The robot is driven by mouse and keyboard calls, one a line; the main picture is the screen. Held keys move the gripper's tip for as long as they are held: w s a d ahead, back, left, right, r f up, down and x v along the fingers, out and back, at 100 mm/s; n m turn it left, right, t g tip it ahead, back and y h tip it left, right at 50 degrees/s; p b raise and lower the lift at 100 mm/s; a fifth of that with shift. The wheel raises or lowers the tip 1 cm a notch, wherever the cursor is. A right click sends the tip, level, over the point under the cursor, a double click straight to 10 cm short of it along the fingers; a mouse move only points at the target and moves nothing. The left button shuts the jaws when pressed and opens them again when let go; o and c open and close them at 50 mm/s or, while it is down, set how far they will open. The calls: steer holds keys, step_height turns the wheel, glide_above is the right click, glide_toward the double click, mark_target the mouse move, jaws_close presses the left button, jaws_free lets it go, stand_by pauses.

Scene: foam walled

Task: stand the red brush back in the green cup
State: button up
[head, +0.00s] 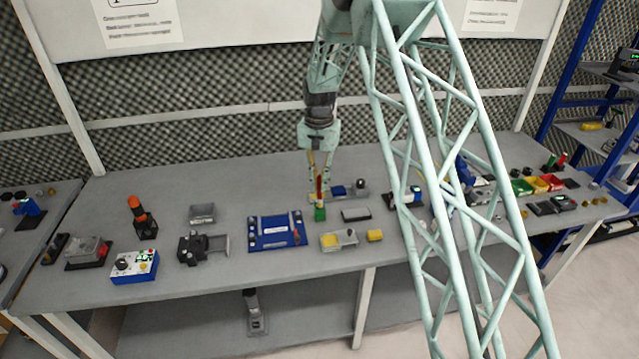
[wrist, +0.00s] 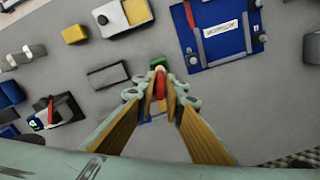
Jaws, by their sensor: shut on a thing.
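The red brush (head: 319,185) is upright between the fingers of my gripper (head: 320,178), which is shut on it. In the wrist view the red brush (wrist: 160,84) shows between the yellow-faced fingers of my gripper (wrist: 161,95). The small green cup (head: 320,214) stands on the bench directly below the brush in the head view. In the wrist view part of the green cup (wrist: 158,62) shows just past the brush tip. The brush's lower end meets the cup's top in the picture; I cannot tell whether it is inside or just above or behind the rim.
A blue panel (head: 275,232) lies left of the cup. A grey-and-yellow block (head: 338,239) and a yellow block (head: 375,236) lie in front. A dark-edged grey tray (head: 356,214) is close on the right, and a blue block (head: 339,191) is behind.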

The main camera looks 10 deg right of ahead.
mark_target(319, 199)
steer(key=shift+f+b, duration=1.25)
steer(key=shift+f, duration=1.4)
stand_by(0.9)
steer(key=o, duration=0.9)
steer(key=shift+r, duration=0.15)
steer(key=shift+r, duration=5.85)
